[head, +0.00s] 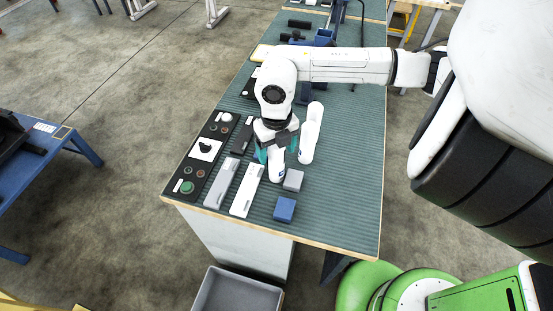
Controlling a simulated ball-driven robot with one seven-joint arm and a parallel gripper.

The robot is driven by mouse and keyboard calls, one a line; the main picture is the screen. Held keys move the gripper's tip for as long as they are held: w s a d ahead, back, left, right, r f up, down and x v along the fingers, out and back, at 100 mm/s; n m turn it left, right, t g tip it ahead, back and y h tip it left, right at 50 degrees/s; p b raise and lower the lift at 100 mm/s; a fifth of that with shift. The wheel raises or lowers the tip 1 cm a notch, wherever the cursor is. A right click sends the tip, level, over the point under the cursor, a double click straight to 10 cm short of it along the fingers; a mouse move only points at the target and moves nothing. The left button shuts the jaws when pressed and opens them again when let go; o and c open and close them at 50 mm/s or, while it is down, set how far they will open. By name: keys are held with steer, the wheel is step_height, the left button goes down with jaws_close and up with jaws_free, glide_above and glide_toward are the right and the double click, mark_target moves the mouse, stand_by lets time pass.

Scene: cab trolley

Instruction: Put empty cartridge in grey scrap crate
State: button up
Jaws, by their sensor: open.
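My gripper (276,150) points down over the table, with teal fingertips apart. A white rounded cartridge (278,172) with a small dark blue mark near its lower end lies below and between the fingers; its upper part is hidden by the gripper. I cannot tell whether the fingers touch it. A second white cartridge (310,136), also with a small blue mark, lies just to the right, apart from the fingers. The picture does not show which one is empty. The grey scrap crate (280,297) stands on the floor below the table's front edge, cut off by the picture's bottom.
The ribbed green table (345,205) is bare at its right front. A grey block (293,180) and a blue block (285,209) lie near the cartridges. A grey bar (221,183), a white bar (246,190) and a dark button panel (187,187) lie to the left.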

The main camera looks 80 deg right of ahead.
jaws_close()
stand_by(0.8)
